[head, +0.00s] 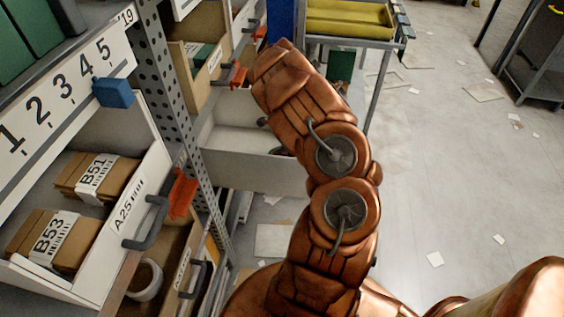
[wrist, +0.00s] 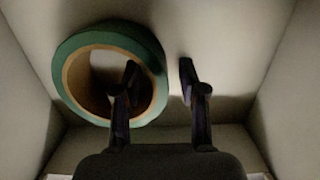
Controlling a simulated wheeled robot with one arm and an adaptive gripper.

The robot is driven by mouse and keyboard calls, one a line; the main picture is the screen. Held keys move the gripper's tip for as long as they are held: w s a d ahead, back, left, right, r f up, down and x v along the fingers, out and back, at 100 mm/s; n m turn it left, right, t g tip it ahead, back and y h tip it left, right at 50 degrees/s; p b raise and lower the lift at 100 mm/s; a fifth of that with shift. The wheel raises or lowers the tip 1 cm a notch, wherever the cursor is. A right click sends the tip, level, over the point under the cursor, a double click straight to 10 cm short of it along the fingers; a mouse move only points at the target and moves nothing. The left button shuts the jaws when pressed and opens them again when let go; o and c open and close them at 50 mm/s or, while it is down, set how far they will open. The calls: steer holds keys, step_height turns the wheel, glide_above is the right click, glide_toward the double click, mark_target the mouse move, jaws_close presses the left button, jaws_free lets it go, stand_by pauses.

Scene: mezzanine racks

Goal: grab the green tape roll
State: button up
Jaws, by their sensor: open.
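The green tape roll (wrist: 66,60) shows in the wrist view, left of the middle, inside a pale-walled bin (wrist: 285,60). It has a green outer band, a brown core and an open hole facing the camera. My gripper (wrist: 158,76) is open. Its left finger overlaps the roll's hole, and its right finger is outside the roll, to the right. The right part of the ring lies between the fingertips in the picture. I cannot tell how deep the fingers reach or whether they touch the roll. In the head view my arm hides the gripper, and I cannot make out the green roll.
In the head view, a pulled-out white drawer (head: 250,170) is behind my arm. Perforated rack posts (head: 172,75) and drawers with boxes (head: 95,178) stand at left. A pale tape roll (head: 146,280) lies in a lower drawer. The floor (head: 450,170) at right is mostly clear, with scattered papers.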

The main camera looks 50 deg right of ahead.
jaws_close()
stand_by(0.3)
steer(key=shift+r, duration=0.1)
